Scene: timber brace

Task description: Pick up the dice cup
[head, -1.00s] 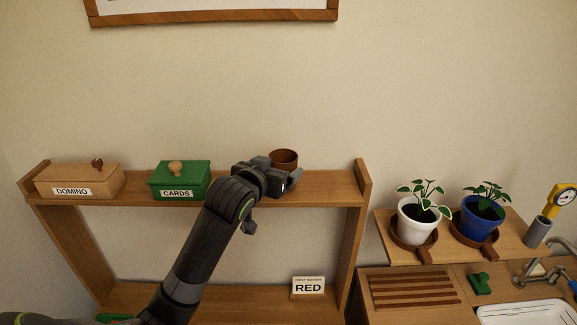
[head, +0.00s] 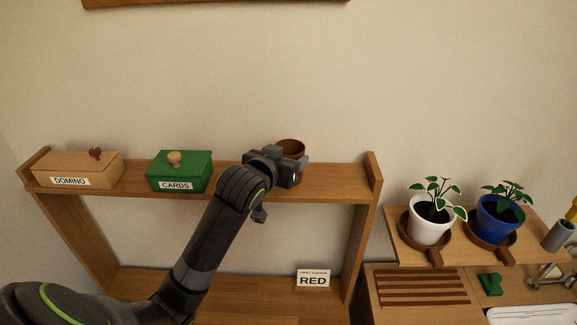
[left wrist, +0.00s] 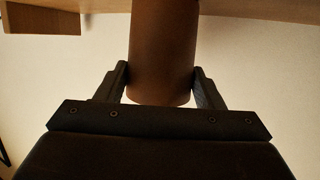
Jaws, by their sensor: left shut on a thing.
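The dice cup (head: 291,147), a round brown cup with an open top, is at the right part of the upper shelf (head: 335,179). My left gripper (head: 292,166) is shut on it and hides most of its body in the head view. In the left wrist view the cup (left wrist: 163,50) stands between both fingers of the left gripper (left wrist: 162,88), with one finger against each side. I cannot tell whether its base touches the shelf. My right gripper is not in view.
On the same shelf, to the left, are a green CARDS box (head: 180,170) and a wooden DOMINO box (head: 80,170). The shelf's right end post (head: 374,175) is near the cup. A RED sign (head: 313,279) stands below. Two potted plants (head: 432,232) (head: 497,221) are at right.

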